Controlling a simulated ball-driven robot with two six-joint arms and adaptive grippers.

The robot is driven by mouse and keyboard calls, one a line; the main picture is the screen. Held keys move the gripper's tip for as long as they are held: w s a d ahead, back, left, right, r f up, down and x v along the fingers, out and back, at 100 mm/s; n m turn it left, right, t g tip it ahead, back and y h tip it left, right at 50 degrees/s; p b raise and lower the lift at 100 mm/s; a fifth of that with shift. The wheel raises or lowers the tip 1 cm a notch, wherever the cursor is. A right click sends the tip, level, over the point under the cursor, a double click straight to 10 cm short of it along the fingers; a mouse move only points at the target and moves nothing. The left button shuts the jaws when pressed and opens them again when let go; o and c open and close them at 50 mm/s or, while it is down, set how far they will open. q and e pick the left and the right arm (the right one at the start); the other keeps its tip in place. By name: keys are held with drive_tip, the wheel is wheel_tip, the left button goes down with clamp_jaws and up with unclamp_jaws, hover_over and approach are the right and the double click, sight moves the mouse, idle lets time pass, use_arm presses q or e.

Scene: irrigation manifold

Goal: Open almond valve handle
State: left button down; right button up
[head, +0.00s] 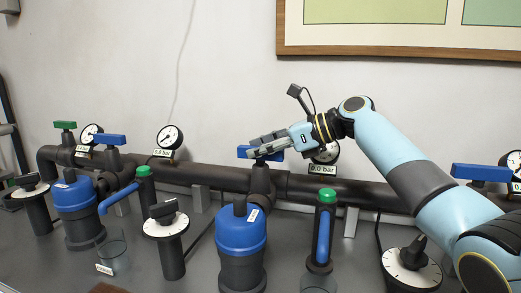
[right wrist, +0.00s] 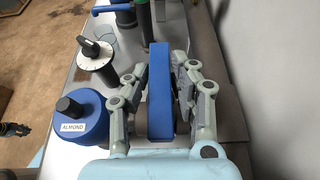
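The blue valve handle (head: 243,152) sits on top of a black valve body (head: 261,180) on the long pipe, above a blue-capped canister (head: 240,232). In the right wrist view this canister (right wrist: 78,122) carries the label ALMOND. The handle lies roughly left to right in the head view. My right gripper (head: 262,149) is at the handle, with one finger on each side of it. In the right wrist view the handle (right wrist: 160,90) stands between the fingers, with narrow gaps seeming to show. The gripper partly hides the handle in the head view.
Another blue-handled valve (head: 110,139) and a green-handled one (head: 65,125) stand at left; a further blue handle (head: 482,172) is at right. A gauge (head: 326,154) reading 0.0 bar is behind my gripper. White dials (head: 166,222) and green-topped taps (head: 327,196) stand in front.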

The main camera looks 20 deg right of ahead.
clamp_jaws()
